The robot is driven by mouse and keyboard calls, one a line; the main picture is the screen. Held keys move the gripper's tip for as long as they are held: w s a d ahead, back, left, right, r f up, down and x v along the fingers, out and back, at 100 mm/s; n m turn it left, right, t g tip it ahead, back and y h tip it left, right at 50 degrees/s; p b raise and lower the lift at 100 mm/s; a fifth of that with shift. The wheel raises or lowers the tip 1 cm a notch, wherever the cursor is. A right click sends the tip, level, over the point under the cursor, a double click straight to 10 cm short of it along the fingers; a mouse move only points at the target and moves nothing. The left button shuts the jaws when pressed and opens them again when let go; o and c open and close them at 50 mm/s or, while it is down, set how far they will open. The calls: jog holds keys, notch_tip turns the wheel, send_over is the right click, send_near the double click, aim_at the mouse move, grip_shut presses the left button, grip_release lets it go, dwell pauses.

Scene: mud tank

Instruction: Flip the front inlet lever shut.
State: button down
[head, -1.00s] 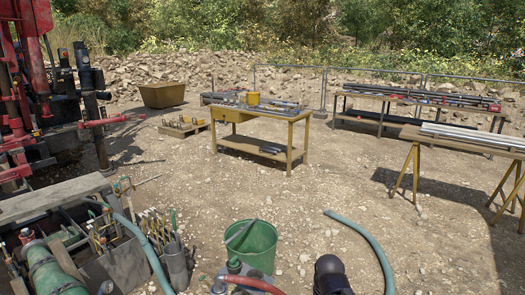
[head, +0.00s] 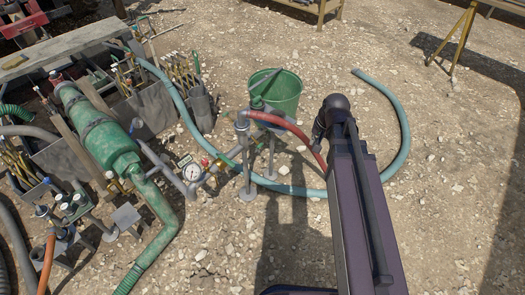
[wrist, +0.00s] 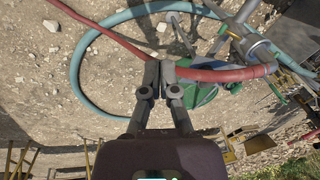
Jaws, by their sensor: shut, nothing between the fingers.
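My gripper (wrist: 157,78) is shut and empty in the wrist view, its fingertips overlapping the red hose in the picture. I cannot tell whether they touch it. In the head view the gripper is hidden by my dark arm. The pipework with a round pressure gauge (head: 192,173) stands left of my arm in the head view. Small red and brass valve fittings (head: 210,163) sit just right of the gauge. The inlet lever is too small to pick out surely, and its position cannot be read. Pipe fittings (wrist: 240,35) show at upper right in the wrist view.
The red hose (head: 280,123) curves from the pipe stand toward my arm. A green bucket (head: 285,92) stands behind it. A blue-green hose (head: 403,125) loops over the gravel. A green cylinder (head: 97,130) and tool boxes crowd the left. Open gravel lies right.

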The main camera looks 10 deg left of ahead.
jog(key=w+a+f+m+t+y+b, duration=0.2)
jog(key=w+a+f+m+y+b, duration=0.1)
jog(key=w+a+f+b, duration=0.9)
jog(key=shift+a+m+y+b, duration=0.4)
jog(key=shift+a+m+b, duration=0.15)
jog(key=shift+m+b, duration=0.25)
jog(key=shift+w+f, duration=0.1)
jog(key=b, duration=0.6)
send_near(260, 145)
jog(key=f, duration=0.1)
jog(key=shift+b+x, duration=2.7)
jog(key=shift+x, duration=0.75)
jog(key=shift+a, duration=0.15)
jog(key=shift+a, duration=0.1)
